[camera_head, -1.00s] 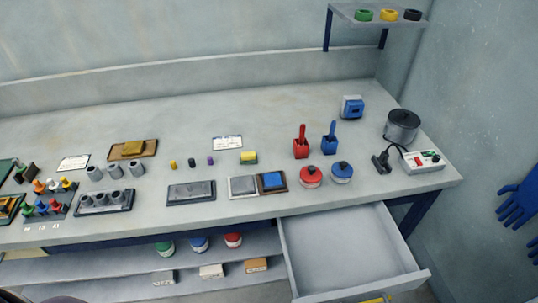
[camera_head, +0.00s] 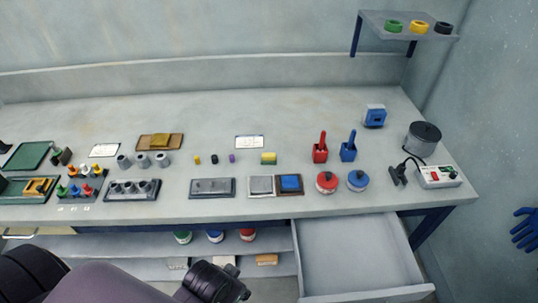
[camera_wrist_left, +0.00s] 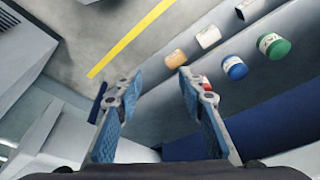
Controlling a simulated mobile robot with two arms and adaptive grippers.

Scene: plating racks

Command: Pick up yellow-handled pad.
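A yellow piece with a dark gap (camera_head: 40,186), perhaps the yellow-handled pad, lies on a green-lined tray at the bench's left end. My left arm comes in low at the left of the head view, in front of the bench. In the left wrist view my left gripper (camera_wrist_left: 157,85) is open, with nothing between its fingers. It points down at the floor and lower shelf, away from both yellow objects. My right gripper is not in view.
A rack of coloured pegs (camera_head: 80,186) and a holder with grey cylinders (camera_head: 132,189) stand right of the yellow piece. An open, empty drawer (camera_head: 355,255) juts out at the front right. The lower shelf (camera_head: 120,245) holds jars and small blocks.

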